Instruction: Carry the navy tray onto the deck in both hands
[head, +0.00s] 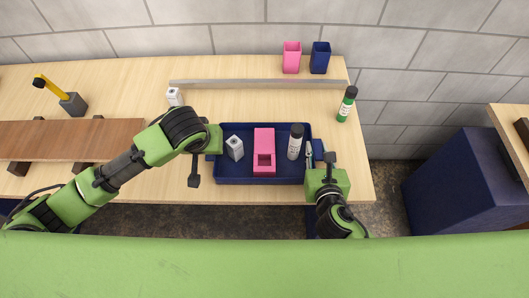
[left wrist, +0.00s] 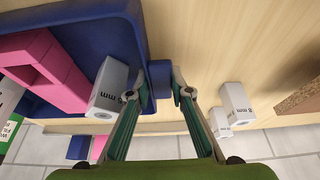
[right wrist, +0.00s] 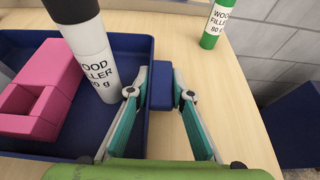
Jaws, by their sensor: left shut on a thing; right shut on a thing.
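The navy tray (head: 262,182) is in the middle of the pale table, seemingly level; I cannot tell if it touches the tabletop. It holds a small white box (head: 235,148), a pink block (head: 264,140) with a square opening, and a black-capped wood filler tube (head: 294,148), all upright or flat inside. My left gripper (left wrist: 162,90) is shut on the tray's left handle. My right gripper (right wrist: 160,92) is shut on its right handle. In the head view my wrists partly hide both handles. A brown wooden deck (head: 70,138) on dark supports lies at the left.
A grey ledge (head: 255,82) runs behind the tray. A pink cup (head: 292,57) and a navy cup (head: 320,58) stand behind it. A green filler tube (head: 346,104) stands back right, a white box (head: 174,97) back left. A yellow-armed object (head: 70,102) stands behind the deck.

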